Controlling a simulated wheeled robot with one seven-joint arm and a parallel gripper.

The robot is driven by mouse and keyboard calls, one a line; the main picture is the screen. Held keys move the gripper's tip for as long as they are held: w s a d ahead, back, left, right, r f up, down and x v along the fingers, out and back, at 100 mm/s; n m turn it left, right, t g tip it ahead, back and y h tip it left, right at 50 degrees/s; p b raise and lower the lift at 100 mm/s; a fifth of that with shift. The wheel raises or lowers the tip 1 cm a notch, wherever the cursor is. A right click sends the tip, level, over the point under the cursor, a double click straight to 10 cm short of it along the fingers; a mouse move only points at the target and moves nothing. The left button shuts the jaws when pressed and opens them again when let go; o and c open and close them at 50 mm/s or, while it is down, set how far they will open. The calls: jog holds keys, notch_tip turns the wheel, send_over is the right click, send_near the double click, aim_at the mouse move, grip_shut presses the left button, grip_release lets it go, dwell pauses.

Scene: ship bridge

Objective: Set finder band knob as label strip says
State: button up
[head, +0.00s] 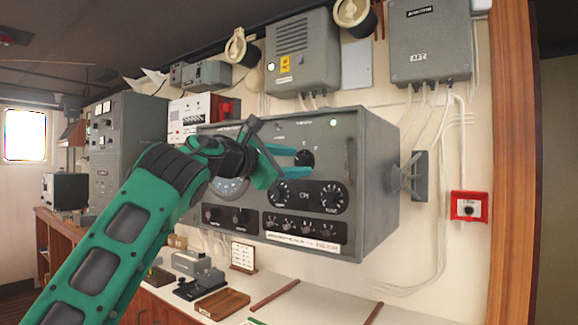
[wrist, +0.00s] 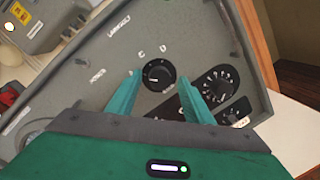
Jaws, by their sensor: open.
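The grey finder cabinet (head: 372,180) is mounted on the wall. A round black knob (head: 304,158) with a pale pointer line sits high on its front. In the wrist view this knob (wrist: 158,75) lies between the two teal fingers, with small marks around it. My gripper (head: 289,162) is open in front of it; it also shows in the wrist view (wrist: 159,71), one finger on each side. I cannot tell whether the fingers touch the knob. A white label strip (head: 300,243) with a red end runs along the cabinet's lower edge; its text is too small to read.
Two dials (head: 281,193) and (head: 333,198) sit below the knob, with a row of small knobs (head: 302,226) under them. A red call box (head: 469,206) is on the wall at right. A desk (head: 300,303) with instruments lies below.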

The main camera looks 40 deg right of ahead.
jog(key=c, duration=1.1)
jog(key=shift+o, duration=0.3)
jog(key=shift+m, duration=0.3)
jog(key=m, duration=0.4)
jog(key=shift+y, duration=0.3)
jog(key=m, duration=0.4)
jog(key=shift+s+d+m, duration=0.1)
jog(key=shift+s+m, duration=0.05)
jog(key=shift+m, duration=0.15)
jog(key=m+y, duration=0.1)
jog(key=m, duration=0.3)
jog(key=shift+f+t, duration=0.15)
jog(key=shift+t, duration=0.25)
jog(key=shift+s+m, duration=0.1)
jog(key=shift+m, duration=1.6)
jog(key=shift+c, duration=0.2)
